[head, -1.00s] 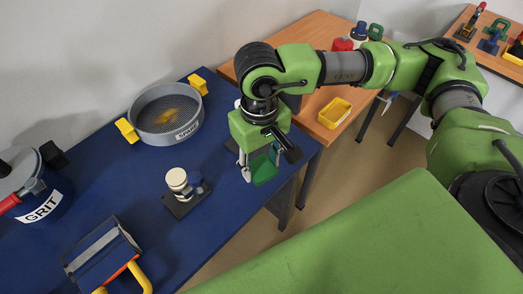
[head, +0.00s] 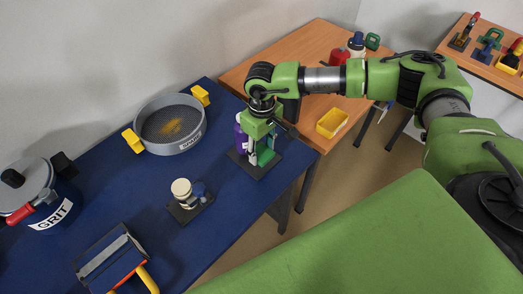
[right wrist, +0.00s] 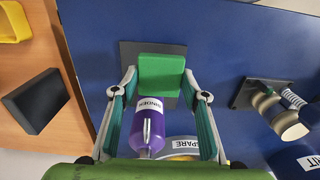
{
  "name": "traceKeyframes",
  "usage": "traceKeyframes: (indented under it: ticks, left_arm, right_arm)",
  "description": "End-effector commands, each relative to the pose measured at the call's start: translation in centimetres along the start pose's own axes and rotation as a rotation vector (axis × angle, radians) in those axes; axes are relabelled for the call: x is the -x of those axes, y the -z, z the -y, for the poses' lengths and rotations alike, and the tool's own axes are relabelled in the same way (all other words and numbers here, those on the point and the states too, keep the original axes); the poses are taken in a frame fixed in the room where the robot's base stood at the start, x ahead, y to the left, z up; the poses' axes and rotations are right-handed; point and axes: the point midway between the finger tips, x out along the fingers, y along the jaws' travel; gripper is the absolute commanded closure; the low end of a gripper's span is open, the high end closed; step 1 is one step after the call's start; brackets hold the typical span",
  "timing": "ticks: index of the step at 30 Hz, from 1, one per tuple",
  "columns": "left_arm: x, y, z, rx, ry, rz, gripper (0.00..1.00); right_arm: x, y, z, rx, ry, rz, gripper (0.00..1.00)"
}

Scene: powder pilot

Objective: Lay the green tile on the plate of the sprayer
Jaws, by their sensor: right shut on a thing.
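My right gripper (head: 258,155) is shut on the green tile (head: 267,150). In the right wrist view the tile (right wrist: 160,72) sits between the fingertips (right wrist: 159,84), in front of a dark square plate (right wrist: 129,56). The plate (head: 260,174) lies on the blue table. A purple bottle (head: 240,138) stands at it, beside the gripper; in the right wrist view this bottle (right wrist: 146,124) reads BINDER and shows between the fingers. I cannot tell whether the tile touches the plate. My left gripper is not in view.
A cream-topped device (head: 182,189) on a small dark base stands nearby. A grey sieve (head: 172,146) with yellow handles, a GRIT pot (head: 28,188) and a blue dustpan-like tool (head: 108,258) are on the blue table (head: 125,200). A yellow tray (head: 333,121) lies on the wooden table.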

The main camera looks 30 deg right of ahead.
Motion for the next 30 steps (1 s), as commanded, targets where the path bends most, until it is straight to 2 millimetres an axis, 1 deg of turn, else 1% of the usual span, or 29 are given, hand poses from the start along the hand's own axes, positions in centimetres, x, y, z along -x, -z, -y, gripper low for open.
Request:
traceKeyframes:
  ticks: [1, 3, 10, 12, 16, 24, 29, 30]
  left_arm:
    - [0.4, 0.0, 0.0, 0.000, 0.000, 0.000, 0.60]
    - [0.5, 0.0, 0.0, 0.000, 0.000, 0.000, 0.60]
    - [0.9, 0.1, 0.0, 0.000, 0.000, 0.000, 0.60]
    - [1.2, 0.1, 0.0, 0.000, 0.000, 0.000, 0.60]
    - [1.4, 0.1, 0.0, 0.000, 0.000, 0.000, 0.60]
    - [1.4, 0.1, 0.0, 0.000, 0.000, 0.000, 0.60]
    - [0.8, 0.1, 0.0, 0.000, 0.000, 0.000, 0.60]
    - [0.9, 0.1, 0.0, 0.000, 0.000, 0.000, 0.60]
  right_arm:
    - [-0.5, 0.3, -0.4, -0.001, -0.001, 0.003, 0.82]
    - [-1.1, 0.7, -0.6, -0.001, 0.000, 0.002, 0.82]
    - [-2.4, 1.4, -1.4, -0.001, -0.001, 0.001, 0.82]
    - [-3.6, 1.3, -1.3, -0.001, 0.000, 0.004, 0.82]
    - [-5.1, 1.3, -1.3, 0.000, -0.001, 0.002, 0.82]
    - [-5.3, 1.3, -1.4, 0.000, -0.001, 0.000, 0.82]
    - [-5.8, 1.3, -1.4, 0.000, -0.001, 0.000, 0.82]
    - [-5.7, 1.3, -1.4, 0.000, -0.001, 0.000, 0.51]
